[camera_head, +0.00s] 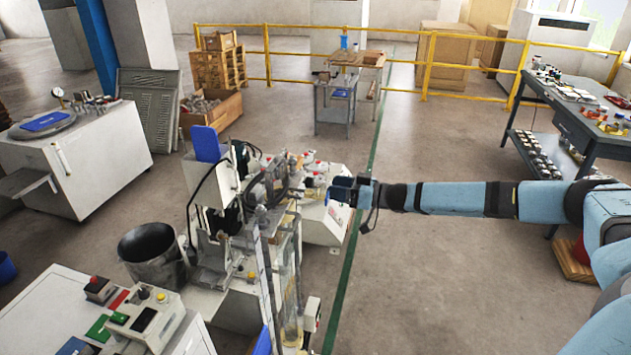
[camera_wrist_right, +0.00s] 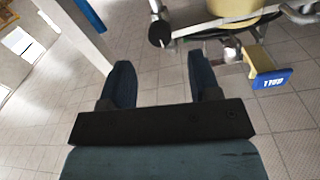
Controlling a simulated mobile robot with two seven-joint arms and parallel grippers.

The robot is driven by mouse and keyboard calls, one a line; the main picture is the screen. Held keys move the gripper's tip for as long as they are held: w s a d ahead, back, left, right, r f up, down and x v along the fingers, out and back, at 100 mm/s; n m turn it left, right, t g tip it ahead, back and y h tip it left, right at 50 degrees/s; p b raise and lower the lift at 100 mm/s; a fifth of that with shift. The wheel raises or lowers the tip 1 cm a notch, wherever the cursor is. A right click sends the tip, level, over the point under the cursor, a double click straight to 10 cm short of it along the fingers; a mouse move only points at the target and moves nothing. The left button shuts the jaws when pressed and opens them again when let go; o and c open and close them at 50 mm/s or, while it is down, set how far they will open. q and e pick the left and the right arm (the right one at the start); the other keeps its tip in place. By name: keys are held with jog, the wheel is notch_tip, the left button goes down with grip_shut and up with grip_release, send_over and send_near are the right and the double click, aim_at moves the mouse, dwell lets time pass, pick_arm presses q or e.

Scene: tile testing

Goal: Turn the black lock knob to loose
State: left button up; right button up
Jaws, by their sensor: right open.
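A black knob (camera_wrist_right: 160,34) shows in the right wrist view, on the end of a metal fitting of the machine. My right gripper (camera_wrist_right: 162,66) is open, with its two dark blue fingers apart and nothing between them. The knob appears just beyond the fingertips, near the middle of the gap; I cannot tell the depth between them. In the head view my right gripper (camera_head: 343,190) reaches in from the right to the side of the testing machine (camera_head: 222,262). The knob cannot be made out in the head view. My left gripper is not in view.
In the head view a metal bucket (camera_head: 150,250) stands by the machine. Open floor (camera_head: 440,290) lies at the right.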

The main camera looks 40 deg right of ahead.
aim_at(309, 183)
jog(key=p+x, duration=0.1)
jog(key=x, duration=0.5)
jog(key=c, duration=0.9)
jog(key=shift+c, duration=0.2)
